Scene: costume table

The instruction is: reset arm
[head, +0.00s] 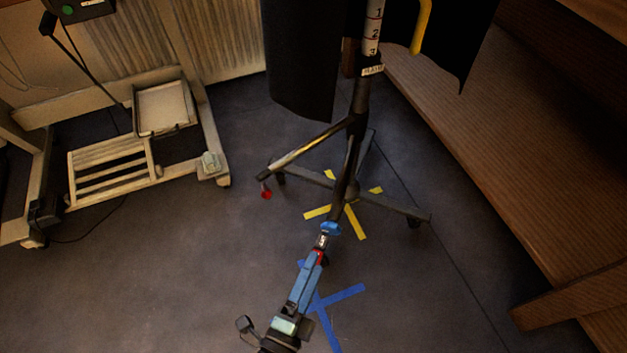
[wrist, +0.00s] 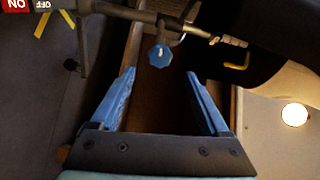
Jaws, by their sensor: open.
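My gripper (wrist: 162,100) shows in the wrist view with its two blue fingers spread wide apart. Nothing is between them. In the head view my gripper (head: 312,272) is at the lower middle, above the dark floor, seen nearly edge-on. A dark upright stand (head: 361,95) rises just beyond it. In the wrist view a blue star-shaped knob (wrist: 160,56) on a metal bar lies beyond the fingertips, in line with the gap and apparently not touched. How far off it is I cannot tell.
A wooden bench (head: 480,130) runs along the right. A pale wheeled frame (head: 110,168) with a tray stands at the left. Yellow tape (head: 356,222) and blue tape (head: 340,297) mark the floor. A bright lamp (wrist: 295,114) shows at the right in the wrist view. The floor at the lower left is clear.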

